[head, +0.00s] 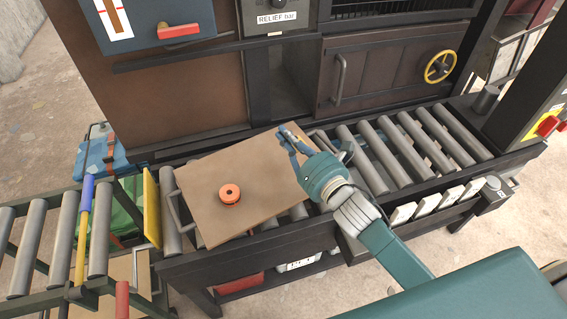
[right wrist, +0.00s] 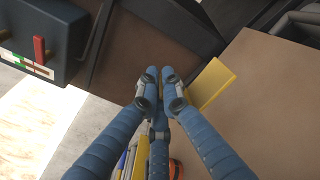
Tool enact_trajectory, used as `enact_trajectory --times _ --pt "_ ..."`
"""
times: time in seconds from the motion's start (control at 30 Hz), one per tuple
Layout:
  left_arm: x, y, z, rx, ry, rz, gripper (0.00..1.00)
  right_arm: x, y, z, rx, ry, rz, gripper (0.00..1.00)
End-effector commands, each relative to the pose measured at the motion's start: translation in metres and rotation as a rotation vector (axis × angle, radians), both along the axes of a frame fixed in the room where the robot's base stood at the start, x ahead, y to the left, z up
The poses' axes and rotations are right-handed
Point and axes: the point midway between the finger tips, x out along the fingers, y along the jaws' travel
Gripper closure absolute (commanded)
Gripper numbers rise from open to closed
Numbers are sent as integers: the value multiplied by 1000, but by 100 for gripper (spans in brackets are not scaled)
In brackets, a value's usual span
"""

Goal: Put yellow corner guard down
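The yellow corner guard (right wrist: 212,84) shows in the right wrist view as an angled yellow piece beside my right gripper's fingertips (right wrist: 160,82), partly hidden by a blue finger. In the head view only a little yellow shows among the fingers of my right gripper (head: 289,139), by the far right corner of the brown board (head: 255,185). The fingers are drawn together on the guard. The pictures do not settle whether the guard touches the board. My left gripper is not in view.
An orange spool (head: 230,194) stands on the board, which lies across the roller conveyor (head: 385,160). A yellow plate (head: 152,208) stands at the board's left. The brown machine (head: 160,95) with its blue box (head: 150,20) rises behind. Bare rollers lie to the right.

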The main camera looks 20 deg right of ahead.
Motion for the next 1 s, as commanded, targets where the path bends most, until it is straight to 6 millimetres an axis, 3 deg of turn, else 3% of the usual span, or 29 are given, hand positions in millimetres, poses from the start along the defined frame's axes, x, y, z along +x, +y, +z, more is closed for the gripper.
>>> enact_trajectory --times 0.03,0.13,0.6,1.0 --pt "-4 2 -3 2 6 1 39 -1 0 -17 4 6 -3 100" --pt "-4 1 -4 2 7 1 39 0 0 -37 2 3 -2 100" --pt "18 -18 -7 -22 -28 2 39 0 0 -90 0 0 0 100" --pt "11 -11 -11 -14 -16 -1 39 0 0 -97 -2 -1 1 100"
